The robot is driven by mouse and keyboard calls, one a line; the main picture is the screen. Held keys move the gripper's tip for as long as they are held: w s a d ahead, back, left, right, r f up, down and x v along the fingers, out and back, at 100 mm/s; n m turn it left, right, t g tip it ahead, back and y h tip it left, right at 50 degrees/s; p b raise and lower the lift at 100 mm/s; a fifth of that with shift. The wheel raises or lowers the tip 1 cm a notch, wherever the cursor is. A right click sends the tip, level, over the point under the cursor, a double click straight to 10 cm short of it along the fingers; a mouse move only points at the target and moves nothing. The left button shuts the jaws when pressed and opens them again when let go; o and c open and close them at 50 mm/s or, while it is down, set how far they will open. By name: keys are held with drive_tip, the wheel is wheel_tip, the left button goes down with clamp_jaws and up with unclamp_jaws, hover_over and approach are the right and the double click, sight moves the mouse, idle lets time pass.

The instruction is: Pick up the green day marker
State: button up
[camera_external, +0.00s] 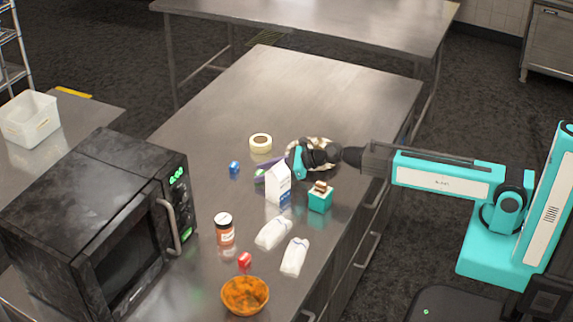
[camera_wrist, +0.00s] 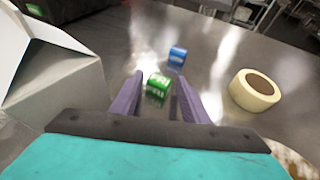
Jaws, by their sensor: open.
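The green day marker (camera_wrist: 158,84) is a small green block with white lettering on the steel table. In the wrist view it shows between the two purple fingers of my gripper (camera_wrist: 155,98), which are open with space on both sides of it. In the external view a little of the green marker (camera_external: 260,174) shows beside the milk carton, near my gripper's purple fingers (camera_external: 266,166). The carton hides part of the fingers there. I cannot tell how high the fingertips are above the table.
A white milk carton (camera_external: 278,184) stands close to the fingers. A blue marker (camera_external: 235,168) and a tape roll (camera_external: 260,143) lie beyond them. A teal box (camera_external: 320,198), a jar (camera_external: 225,229), white packets (camera_external: 272,233), a red marker (camera_external: 244,260) and an orange bowl (camera_external: 246,296) stand nearer. The far table is clear.

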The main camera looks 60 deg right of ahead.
drive_tip(key=c, duration=0.8)
drive_tip(key=shift+r, duration=0.1)
wheel_tip(320, 180, up, 10)
idle(0.6)
idle(0.5)
